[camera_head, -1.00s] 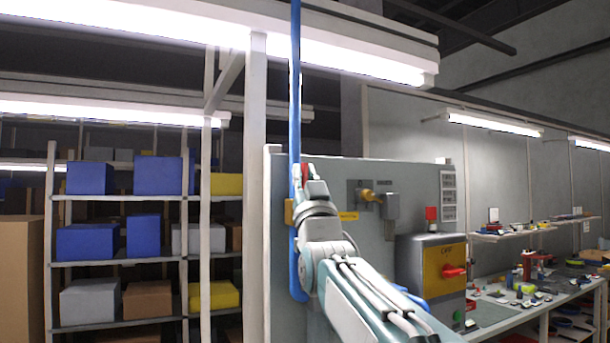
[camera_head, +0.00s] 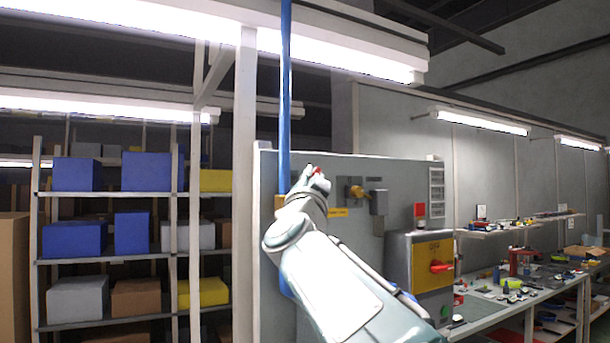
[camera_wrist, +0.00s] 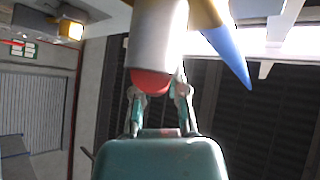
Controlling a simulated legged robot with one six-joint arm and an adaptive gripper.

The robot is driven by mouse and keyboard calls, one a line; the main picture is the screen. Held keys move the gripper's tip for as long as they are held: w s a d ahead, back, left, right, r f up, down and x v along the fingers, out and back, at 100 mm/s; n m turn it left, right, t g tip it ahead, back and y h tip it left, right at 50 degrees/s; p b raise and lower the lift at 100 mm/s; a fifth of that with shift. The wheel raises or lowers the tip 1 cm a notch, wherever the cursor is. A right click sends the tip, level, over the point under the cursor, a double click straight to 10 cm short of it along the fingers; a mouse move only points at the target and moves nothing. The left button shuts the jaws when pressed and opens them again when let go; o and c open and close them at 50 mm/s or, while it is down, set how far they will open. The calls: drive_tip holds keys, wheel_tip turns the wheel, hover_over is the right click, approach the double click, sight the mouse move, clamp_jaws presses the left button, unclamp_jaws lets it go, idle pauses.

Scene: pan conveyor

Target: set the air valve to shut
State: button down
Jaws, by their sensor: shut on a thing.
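The air valve's brass-yellow body (camera_head: 280,203) sits on a vertical blue pipe (camera_head: 285,100) at the left edge of a grey panel; my arm partly covers it. In the wrist view, a pale grey lever sleeve (camera_wrist: 153,40) with a red end (camera_wrist: 151,82) fills the top middle, with the brass part (camera_wrist: 203,12) and blue pipe (camera_wrist: 230,58) beside it. My gripper (camera_wrist: 160,95) has a finger on each side of the red end and is shut on the lever. In the head view my gripper (camera_head: 315,181) is beside the pipe, to its right, with a little red showing.
The grey panel (camera_head: 345,255) also carries a brass fitting with a grey box (camera_head: 378,202). A control box with a red knob (camera_head: 441,267) stands right of it. A workbench (camera_head: 480,312) with tools is farther right; shelves with boxes (camera_head: 85,239) stand left.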

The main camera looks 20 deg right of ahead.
drive_tip(key=d+f+m+g+y, duration=0.1)
drive_tip(key=d+f+m+g, duration=0.2)
drive_tip(key=f+m+g, duration=0.3)
drive_tip(key=shift+w+m+g, duration=0.35)
drive_tip(key=shift+m+g, duration=0.85)
drive_tip(key=shift+m, duration=1)
drive_tip(key=shift+f, duration=0.2)
drive_tip(key=c, duration=0.6)
unclamp_jaws()
drive_tip(key=shift+d, duration=0.1)
drive_tip(key=shift+c, duration=0.2)
drive_tip(key=shift+r, duration=0.1)
drive_tip(key=shift+s, duration=0.1)
